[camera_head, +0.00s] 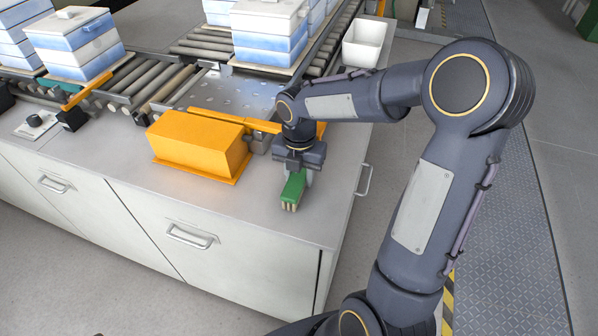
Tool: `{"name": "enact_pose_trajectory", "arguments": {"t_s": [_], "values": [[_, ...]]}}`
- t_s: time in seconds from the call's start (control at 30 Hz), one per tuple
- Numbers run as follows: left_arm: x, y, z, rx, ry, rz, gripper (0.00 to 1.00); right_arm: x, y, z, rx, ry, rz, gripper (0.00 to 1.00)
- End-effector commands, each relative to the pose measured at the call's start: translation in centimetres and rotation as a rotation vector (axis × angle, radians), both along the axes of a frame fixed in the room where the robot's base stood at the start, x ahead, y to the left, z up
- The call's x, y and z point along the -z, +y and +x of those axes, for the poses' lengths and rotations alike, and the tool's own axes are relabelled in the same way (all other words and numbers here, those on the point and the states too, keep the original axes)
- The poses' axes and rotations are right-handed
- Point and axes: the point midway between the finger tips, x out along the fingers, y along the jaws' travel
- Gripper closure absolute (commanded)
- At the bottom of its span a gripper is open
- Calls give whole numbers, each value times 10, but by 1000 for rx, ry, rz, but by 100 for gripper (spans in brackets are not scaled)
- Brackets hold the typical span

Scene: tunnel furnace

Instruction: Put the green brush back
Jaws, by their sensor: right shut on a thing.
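The green brush (293,189) hangs below my right gripper (299,170) in the head view, over the front right corner of the grey counter. It has a green body with pale bristles at its lower end. My right gripper is shut on the brush. I cannot tell whether the bristles touch the counter top. My left gripper is not in view.
An orange box (198,146) sits on the counter (130,172) left of the brush. Roller conveyors (140,78) carry stacked blue and white boxes (268,30) behind. A white bin (364,43) stands at the back right. The counter front is clear.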

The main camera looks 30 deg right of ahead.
Motion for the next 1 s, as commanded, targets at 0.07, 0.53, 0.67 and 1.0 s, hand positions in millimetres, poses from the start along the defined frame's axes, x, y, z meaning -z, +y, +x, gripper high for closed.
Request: {"name": "enact_pose_trajectory", "arguments": {"t_s": [0.07, 0.53, 0.67, 1.0], "values": [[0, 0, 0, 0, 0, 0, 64, 0, 0, 0, 0, -2, -1, 89], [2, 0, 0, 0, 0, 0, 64, 3, 1, 0, 0, -1, 0, 42], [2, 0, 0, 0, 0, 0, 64, 3, 1, 0, 0, -1, 0, 42], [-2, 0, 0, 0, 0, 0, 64, -23, 1, 1, 2, -7, 0, 42]]}}
